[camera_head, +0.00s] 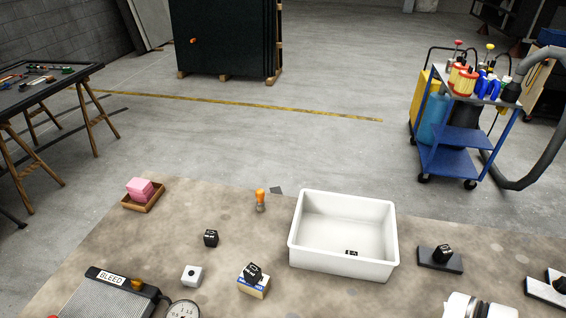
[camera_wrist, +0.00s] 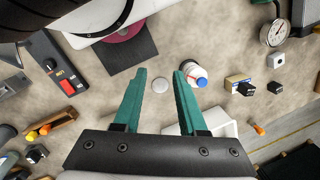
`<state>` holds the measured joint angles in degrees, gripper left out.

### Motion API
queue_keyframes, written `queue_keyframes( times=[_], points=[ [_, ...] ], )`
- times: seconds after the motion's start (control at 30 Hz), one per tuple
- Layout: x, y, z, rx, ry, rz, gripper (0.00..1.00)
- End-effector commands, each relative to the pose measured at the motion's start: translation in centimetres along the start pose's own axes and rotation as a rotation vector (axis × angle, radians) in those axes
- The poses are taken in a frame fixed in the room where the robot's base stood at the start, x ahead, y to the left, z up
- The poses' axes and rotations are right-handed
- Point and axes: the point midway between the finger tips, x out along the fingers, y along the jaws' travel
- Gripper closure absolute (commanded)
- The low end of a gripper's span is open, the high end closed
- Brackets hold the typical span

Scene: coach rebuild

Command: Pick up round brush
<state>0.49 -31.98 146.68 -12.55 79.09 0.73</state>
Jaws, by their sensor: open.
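An orange-handled item with a grey lower part, which looks like the round brush (camera_head: 260,198), stands upright near the table's far edge, left of the white bin. In the wrist view a small orange item, apparently the same brush (camera_wrist: 259,130), lies at the right, well outside my fingers. My gripper (camera_wrist: 160,74) has two green fingers spread apart with nothing held. It is above the table, away from the brush. My gripper's fingers do not show in the head view.
A white bin (camera_head: 368,267) stands right of the brush. A black cube (camera_head: 211,238), a white cube (camera_head: 192,275) and a blue-yellow box (camera_head: 254,290) stand nearer.

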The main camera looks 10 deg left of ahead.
Motion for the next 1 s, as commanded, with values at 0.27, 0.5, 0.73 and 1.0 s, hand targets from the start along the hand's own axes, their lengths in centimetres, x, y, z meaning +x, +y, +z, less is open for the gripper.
queue_keyframes(
  times=[0.27, 0.5, 0.73, 1.0],
  points=[
    [0.0, 0.0, 0.0, 0.0, 0.0, 0.0, 0.41],
    [0.0, 0.0, 0.0, 0.0, 0.0, 0.0, 0.28],
    [0.2, -3.9, -4.7, 0.155, 0.077, -0.055, 0.28],
    [8.0, -28.5, -22.4, 1.148, 0.203, -0.695, 0.28]
  ],
)
